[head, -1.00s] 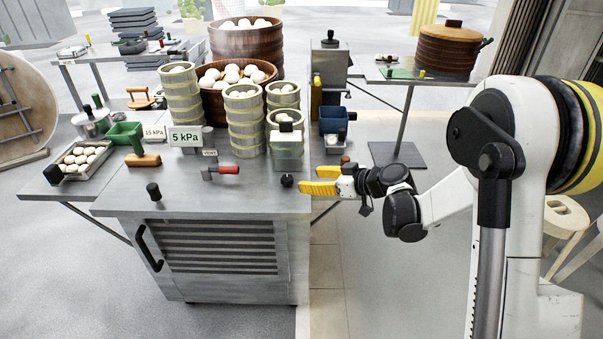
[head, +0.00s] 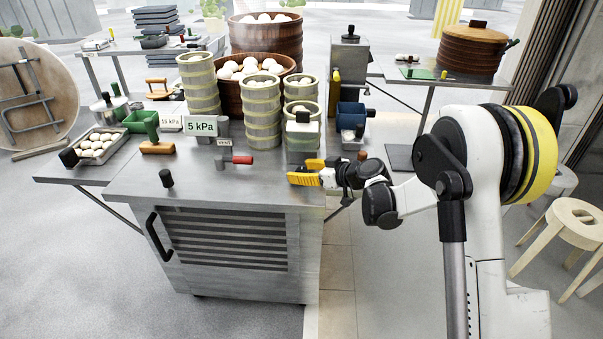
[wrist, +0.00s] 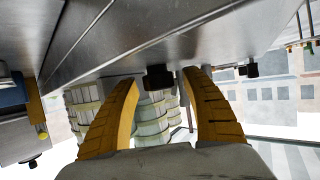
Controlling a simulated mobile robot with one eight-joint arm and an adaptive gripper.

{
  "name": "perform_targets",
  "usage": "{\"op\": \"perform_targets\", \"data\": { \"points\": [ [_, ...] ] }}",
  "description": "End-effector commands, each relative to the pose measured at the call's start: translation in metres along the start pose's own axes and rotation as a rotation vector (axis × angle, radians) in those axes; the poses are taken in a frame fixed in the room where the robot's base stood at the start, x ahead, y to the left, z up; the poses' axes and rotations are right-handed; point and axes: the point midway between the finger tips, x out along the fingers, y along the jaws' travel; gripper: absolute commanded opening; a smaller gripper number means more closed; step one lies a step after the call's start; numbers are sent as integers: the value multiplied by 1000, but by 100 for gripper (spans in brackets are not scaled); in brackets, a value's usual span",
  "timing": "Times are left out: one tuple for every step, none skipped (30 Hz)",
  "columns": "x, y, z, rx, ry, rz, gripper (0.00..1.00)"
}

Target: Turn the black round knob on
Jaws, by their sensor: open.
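Two short black round knobs stand on the steel counter (head: 130,184). The left one (head: 166,179) is near the front left corner in the head view. My gripper (head: 299,171) reaches in from the right over the counter's front right part, its yellow fingers apart. In the wrist view, which looks upside down, a black knob (wrist: 158,77) shows between the tips of my open gripper (wrist: 161,80); I cannot tell whether either finger touches it. The other knob (wrist: 251,70) also shows in the wrist view.
A red-handled valve (head: 237,160) and a "5 kPa" sign (head: 201,126) stand left of my gripper. The counter's front middle is clear.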

Motion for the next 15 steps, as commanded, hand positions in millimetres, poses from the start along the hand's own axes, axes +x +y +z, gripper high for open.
{"op": "perform_targets", "data": {
  "points": [
    [0,0,0,0,0,0,56],
    [0,0,0,0,0,0,56],
    [0,0,0,0,0,0,56],
    [0,0,0,0,0,0,56],
    [0,0,0,0,0,0,51],
    [0,0,0,0,0,0,39],
    [0,0,0,0,0,0,30],
    [0,0,0,0,0,0,21],
    [0,0,0,0,0,0,8],
    [0,0,0,0,0,0,3],
    [0,0,0,0,0,0,2],
    [0,0,0,0,0,0,2],
    [0,0,0,0,0,0,2],
    [0,0,0,0,0,0,2],
    [0,0,0,0,0,0,2]
  ]
}}
